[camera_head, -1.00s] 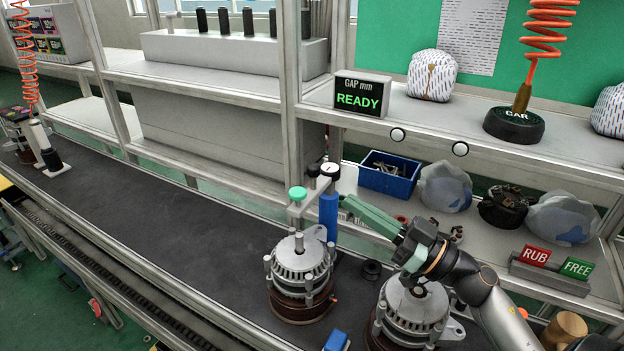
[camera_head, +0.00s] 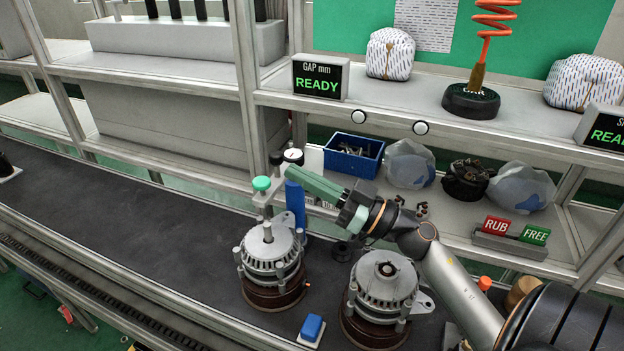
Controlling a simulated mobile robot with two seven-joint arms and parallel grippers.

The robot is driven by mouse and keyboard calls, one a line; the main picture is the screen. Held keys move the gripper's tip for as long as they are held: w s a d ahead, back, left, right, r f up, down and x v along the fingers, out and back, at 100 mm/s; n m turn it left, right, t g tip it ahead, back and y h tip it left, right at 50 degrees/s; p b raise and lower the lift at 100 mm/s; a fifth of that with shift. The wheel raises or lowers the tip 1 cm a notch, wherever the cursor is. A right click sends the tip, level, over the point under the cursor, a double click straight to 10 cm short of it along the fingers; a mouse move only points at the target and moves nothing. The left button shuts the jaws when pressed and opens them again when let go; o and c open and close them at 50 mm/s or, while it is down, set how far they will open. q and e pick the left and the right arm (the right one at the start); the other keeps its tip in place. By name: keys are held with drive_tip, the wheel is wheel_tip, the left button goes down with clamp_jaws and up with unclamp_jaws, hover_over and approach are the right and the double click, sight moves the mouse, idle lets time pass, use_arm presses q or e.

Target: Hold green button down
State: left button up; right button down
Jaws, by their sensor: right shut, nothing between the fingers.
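The green button (camera_head: 261,184) is a round cap on top of a grey bracket, beside a blue upright cylinder (camera_head: 296,205) and above the left alternator (camera_head: 268,250). My right gripper (camera_head: 289,172) comes in from the right. Its green fingers are shut and empty. The fingertips are just right of the button and slightly higher in the picture, over the top of the blue cylinder, with a small gap to the button. A round white gauge (camera_head: 293,156) shows just behind the fingertips. My left gripper is not in view.
A second alternator (camera_head: 384,285) stands below my right arm. A blue button block (camera_head: 312,327) is at the front. A blue bin (camera_head: 353,156) and bagged parts (camera_head: 409,165) lie on the shelf behind. A display (camera_head: 320,78) reads READY. The dark belt (camera_head: 130,225) at left is clear.

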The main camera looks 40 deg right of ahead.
drive_tip(key=p+x, duration=0.1)
drive_tip(key=x, duration=0.5)
wheel_tip(320, 180, down, 4)
drive_tip(key=shift+f+b, duration=0.1)
drive_tip(key=shift+b, duration=0.8)
drive_tip(key=shift+s+f, duration=0.1)
drive_tip(key=shift+f, duration=0.95)
drive_tip(key=shift+a, duration=0.1)
